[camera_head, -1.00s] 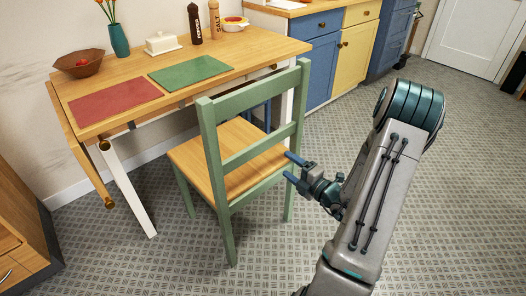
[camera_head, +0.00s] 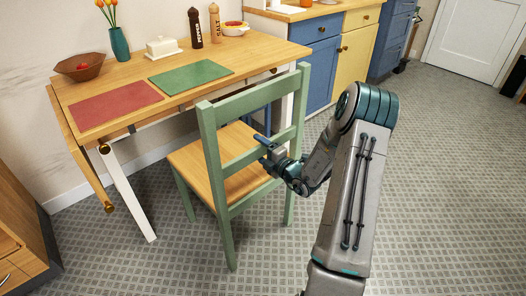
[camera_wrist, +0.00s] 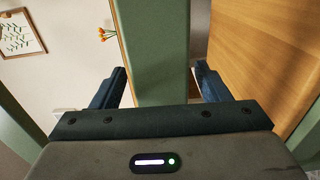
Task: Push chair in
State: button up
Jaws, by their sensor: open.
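The green chair (camera_head: 208,150) with a wooden seat (camera_head: 205,172) stands upright at the wooden table (camera_head: 135,78). Its back faces me and stands apart from the table's front edge. My gripper (camera_head: 264,143) is at the right part of the chair's back, by the lower rail. In the wrist view, my open gripper (camera_wrist: 163,76) has one finger on each side of a green rail (camera_wrist: 160,50). Whether the fingers touch the rail is not clear. The seat (camera_wrist: 270,60) fills the right of the wrist view.
The table holds a red mat (camera_head: 115,102), a green mat (camera_head: 190,73), a bowl (camera_head: 80,67), a teal vase (camera_head: 119,43) and shakers. Blue and yellow cabinets (camera_head: 352,52) stand behind right. A wooden cabinet (camera_head: 25,225) is at left. Floor at right is clear.

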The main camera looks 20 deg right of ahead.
grip_shut()
jog(key=shift+s+f, duration=0.1)
jog(key=shift+f, duration=0.15)
dwell(0.5)
